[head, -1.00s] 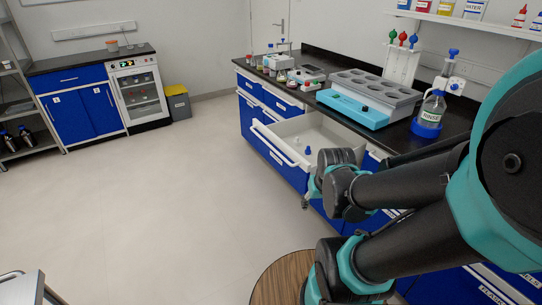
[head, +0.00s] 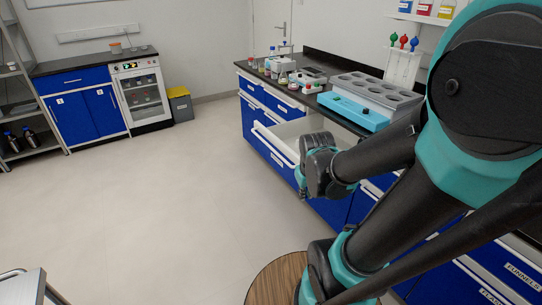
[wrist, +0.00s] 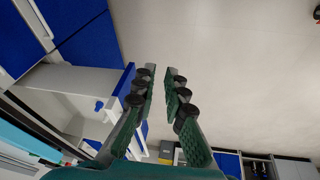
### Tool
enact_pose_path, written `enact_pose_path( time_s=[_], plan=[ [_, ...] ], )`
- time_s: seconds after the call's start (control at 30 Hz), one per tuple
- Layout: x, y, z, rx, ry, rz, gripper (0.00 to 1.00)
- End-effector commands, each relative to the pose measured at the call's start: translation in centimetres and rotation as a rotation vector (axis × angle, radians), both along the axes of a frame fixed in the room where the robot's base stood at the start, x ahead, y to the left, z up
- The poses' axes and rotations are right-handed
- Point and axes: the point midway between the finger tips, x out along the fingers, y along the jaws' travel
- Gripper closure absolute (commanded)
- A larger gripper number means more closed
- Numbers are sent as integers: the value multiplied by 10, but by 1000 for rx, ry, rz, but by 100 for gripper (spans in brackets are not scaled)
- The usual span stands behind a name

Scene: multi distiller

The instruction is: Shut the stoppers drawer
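The open drawer (head: 271,146) has a blue front, a long white handle and a white inside, and juts out from the bench. It also shows at the left in the wrist view (wrist: 122,84), with small blue-topped pieces (wrist: 99,106) inside. Its label is too small to read. My gripper (wrist: 160,72) points past the outer side of the drawer front. Its two green-padded fingers stand apart with only floor seen between them. The left finger overlaps the drawer front in the picture; I cannot tell whether they touch. In the head view my arm hides the fingers and part of the drawer.
A black bench top (head: 313,99) above the drawer carries a grey rack with a light-blue front (head: 352,110), bottles and small devices. Other blue drawers (head: 278,98) beside it are shut. The pale floor (head: 160,200) left of the bench is clear.

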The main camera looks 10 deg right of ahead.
Motion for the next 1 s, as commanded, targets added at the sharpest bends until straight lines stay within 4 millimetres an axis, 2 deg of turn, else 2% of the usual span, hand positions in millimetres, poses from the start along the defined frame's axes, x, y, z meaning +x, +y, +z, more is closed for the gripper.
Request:
enact_pose_path(
  time_s=[0.03, 0.2, 0.47, 0.77, 1.0],
  plan=[
    [18, 2, 5, -41, 14, 63, 98],
    [73, 6, 17, -202, 80, 294, 100],
    [158, 26, 21, -437, 194, 634, 100],
    [249, 71, 7, -694, 353, 1001, 100],
    [310, 121, -17, -889, 505, 1269, 100]
  ],
)
